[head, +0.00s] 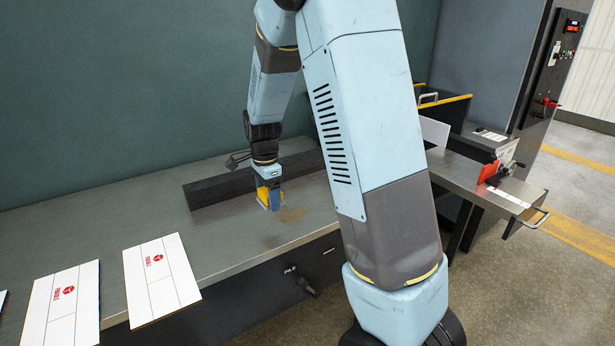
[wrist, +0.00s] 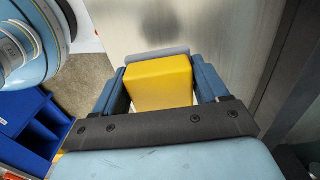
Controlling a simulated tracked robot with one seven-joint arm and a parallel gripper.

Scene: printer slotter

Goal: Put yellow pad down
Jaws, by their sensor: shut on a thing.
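The yellow pad (wrist: 158,84) is a block with a pale grey layer on its far side. It sits between the two blue fingers of my gripper (wrist: 160,88), which is shut on it. In the head view the yellow pad (head: 262,195) shows at the end of my arm, over the metal worktop (head: 225,240). My gripper (head: 270,194) points down there, close to the worktop. I cannot tell whether the pad touches the surface.
A dark bar (head: 215,190) lies along the worktop just behind the gripper. A brownish patch (head: 290,214) marks the surface to its right. Flat white printed sheets (head: 160,278) lie at the left front. A machine with a red part (head: 488,171) stands at right.

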